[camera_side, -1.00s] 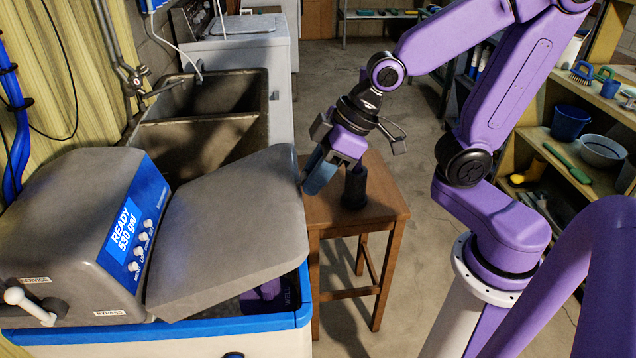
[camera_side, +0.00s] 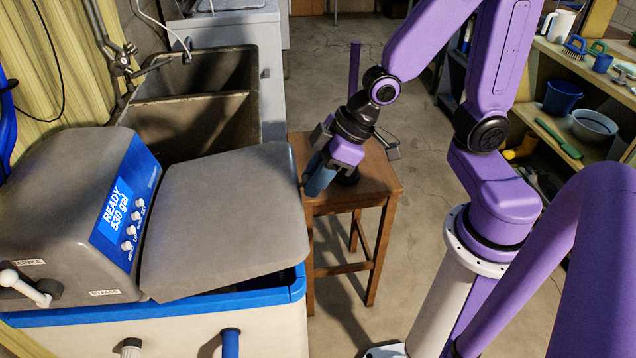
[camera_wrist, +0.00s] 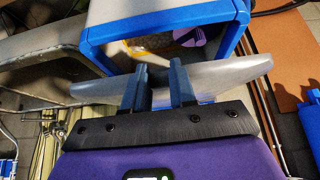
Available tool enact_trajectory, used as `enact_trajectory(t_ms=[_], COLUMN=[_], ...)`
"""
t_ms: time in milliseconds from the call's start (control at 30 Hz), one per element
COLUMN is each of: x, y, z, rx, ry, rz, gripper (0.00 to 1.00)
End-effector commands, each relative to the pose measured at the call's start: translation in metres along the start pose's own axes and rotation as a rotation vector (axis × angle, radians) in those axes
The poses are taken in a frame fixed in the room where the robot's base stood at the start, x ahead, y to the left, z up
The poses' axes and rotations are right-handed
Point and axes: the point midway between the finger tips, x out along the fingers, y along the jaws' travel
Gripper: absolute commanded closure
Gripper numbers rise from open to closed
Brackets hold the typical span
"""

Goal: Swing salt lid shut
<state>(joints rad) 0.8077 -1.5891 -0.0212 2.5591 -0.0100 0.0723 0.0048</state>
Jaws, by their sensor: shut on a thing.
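The grey salt lid (camera_side: 220,205) is a wide slab beside the softener's control housing (camera_side: 70,195). It is tilted, and a dark gap shows between its lower edge and the blue rim (camera_side: 235,301) of the tank. My gripper (camera_side: 307,183) is at the lid's right edge, beside the stool. In the wrist view the lid (camera_wrist: 222,80) passes between the two blue-grey fingers of my gripper (camera_wrist: 160,80), which are shut on its edge. The tank's blue rim (camera_wrist: 158,8) and a purple thing inside the opening (camera_wrist: 190,34) show beyond it.
A wooden stool (camera_side: 378,183) stands right of the tank, close under my gripper, with a dark object on it partly hidden by the gripper. A sink (camera_side: 200,100) lies behind the softener. Shelves (camera_side: 560,85) with household items stand at the right. Bare floor lies between.

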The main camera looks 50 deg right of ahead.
Motion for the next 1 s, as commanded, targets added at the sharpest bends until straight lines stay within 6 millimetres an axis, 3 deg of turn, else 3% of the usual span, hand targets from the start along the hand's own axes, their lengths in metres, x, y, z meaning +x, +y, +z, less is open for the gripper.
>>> enact_trajectory(t_ms=[233, 667, 1000], x=[0.012, 0.015, 0.036], y=[0.001, 0.000, 0.000], z=[0.011, 0.016, 0.029], rx=[0.004, 0.004, 0.003], ry=[0.001, -0.008, -0.012], rz=[0.002, 0.000, 0.000], gripper=[0.94, 0.94, 0.94])
